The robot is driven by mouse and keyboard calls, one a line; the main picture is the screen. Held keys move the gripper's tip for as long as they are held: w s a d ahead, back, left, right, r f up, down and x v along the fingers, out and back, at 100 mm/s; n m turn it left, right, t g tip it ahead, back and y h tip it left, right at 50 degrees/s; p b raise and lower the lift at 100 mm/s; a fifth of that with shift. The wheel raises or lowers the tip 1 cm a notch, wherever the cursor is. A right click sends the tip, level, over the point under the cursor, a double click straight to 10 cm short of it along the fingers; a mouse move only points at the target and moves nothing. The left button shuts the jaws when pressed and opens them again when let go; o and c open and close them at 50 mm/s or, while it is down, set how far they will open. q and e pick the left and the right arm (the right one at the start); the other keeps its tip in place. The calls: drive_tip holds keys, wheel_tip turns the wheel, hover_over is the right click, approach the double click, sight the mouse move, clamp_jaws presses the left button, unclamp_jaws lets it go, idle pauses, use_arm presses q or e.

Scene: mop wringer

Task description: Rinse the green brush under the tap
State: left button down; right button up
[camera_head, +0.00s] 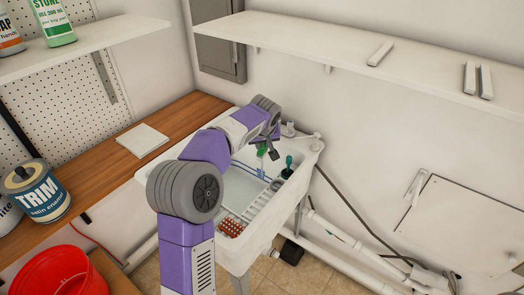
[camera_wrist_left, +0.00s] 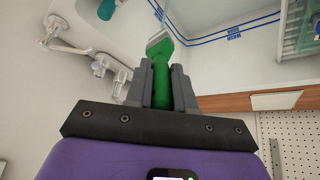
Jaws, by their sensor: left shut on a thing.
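My left gripper (camera_head: 271,146) is over the far part of the white sink (camera_head: 238,262). It is shut on the green brush (camera_wrist_left: 161,65), holding its handle between the fingers in the left wrist view. The brush's pale head points away from the gripper. In the head view a small part of the green brush (camera_head: 262,150) shows below the gripper. I cannot tell whether water is running. My right gripper is out of view.
A teal-handled tool (camera_head: 289,160) stands at the sink's right side. A white rack (camera_head: 262,207) and a red-brown bristled item (camera_head: 231,228) are at its near end. A wooden counter (camera_head: 104,180) adjoins the sink at left, with a paint can (camera_head: 40,192). A shelf (camera_head: 340,52) runs above.

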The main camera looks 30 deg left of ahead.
use_arm(q)
drive_tip(key=shift+d, duration=0.15)
drive_tip(key=shift+w+d, duration=0.35)
drive_tip(key=shift+d, duration=0.05)
drive_tip(key=shift+s, duration=0.1)
drive_tip(key=s+d+b, duration=0.4)
drive_tip(key=s+b, duration=0.2)
drive_tip(key=shift+s+d, duration=0.15)
drive_tip(key=shift+s, duration=0.15)
idle(1.4)
drive_tip(key=s+d+r, duration=0.2)
drive_tip(key=s+r, duration=0.2)
drive_tip(key=shift+d+p, duration=0.35)
